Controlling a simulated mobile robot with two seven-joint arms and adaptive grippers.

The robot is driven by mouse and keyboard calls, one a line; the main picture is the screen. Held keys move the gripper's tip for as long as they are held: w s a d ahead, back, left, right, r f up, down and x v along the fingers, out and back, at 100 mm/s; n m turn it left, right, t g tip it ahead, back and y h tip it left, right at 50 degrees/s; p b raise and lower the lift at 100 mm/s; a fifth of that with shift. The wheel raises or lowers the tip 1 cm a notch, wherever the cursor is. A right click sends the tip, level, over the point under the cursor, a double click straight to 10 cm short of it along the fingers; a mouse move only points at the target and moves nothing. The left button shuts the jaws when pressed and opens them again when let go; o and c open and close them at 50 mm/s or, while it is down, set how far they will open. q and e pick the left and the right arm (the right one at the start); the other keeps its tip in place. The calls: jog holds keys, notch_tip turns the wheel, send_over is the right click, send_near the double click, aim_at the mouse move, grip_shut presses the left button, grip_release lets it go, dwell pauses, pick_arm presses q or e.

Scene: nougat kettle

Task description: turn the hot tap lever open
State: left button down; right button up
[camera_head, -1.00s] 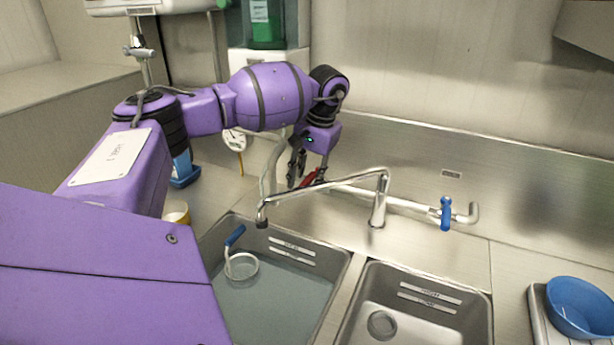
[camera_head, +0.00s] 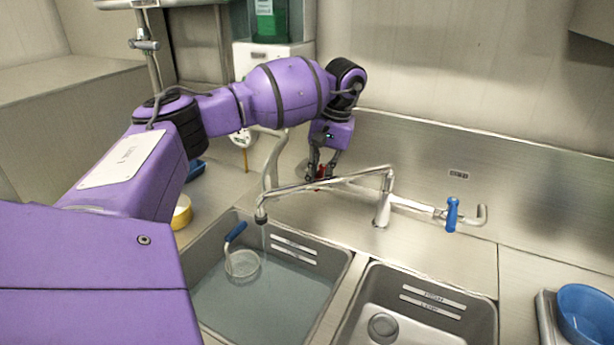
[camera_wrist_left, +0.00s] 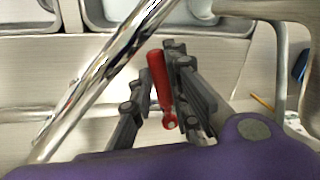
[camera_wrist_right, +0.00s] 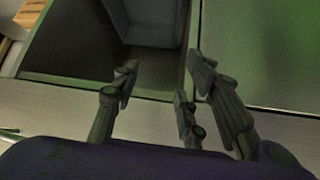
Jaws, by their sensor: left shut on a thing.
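The red hot tap lever (camera_head: 321,172) sits at the left end of the tap body, behind the sinks. My left gripper (camera_head: 319,170) is shut on it. In the left wrist view, the red lever (camera_wrist_left: 158,80) lies between the fingers of the left gripper (camera_wrist_left: 160,65). The chrome tap spout (camera_head: 330,184) reaches left over the left sink, and a thin stream of water (camera_head: 263,236) falls from its end. The blue lever (camera_head: 452,214) stands at the tap's right end. My right gripper (camera_wrist_right: 163,68) is open and empty, seen only in the right wrist view.
The left sink (camera_head: 210,262) holds water and a blue-handled strainer (camera_head: 241,263). The right sink (camera_head: 375,285) looks empty. A blue bowl (camera_head: 585,312) stands on the right. A yellow cup (camera_head: 182,212) is beside my left arm. The spout passes close to my left gripper.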

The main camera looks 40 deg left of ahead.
pick_arm(q)
jog(key=shift+w+d+r+n, duration=0.1)
jog(key=shift+w+d+n, duration=0.25)
jog(key=shift+d+n, duration=0.25)
jog(key=c, duration=1.7)
grip_release()
jog(key=shift+o, duration=0.2)
notch_tip(320, 180, up, 12)
jog(key=w+d, duration=0.1)
jog(key=shift+w+d, duration=0.2)
jog(key=shift+d, duration=0.15)
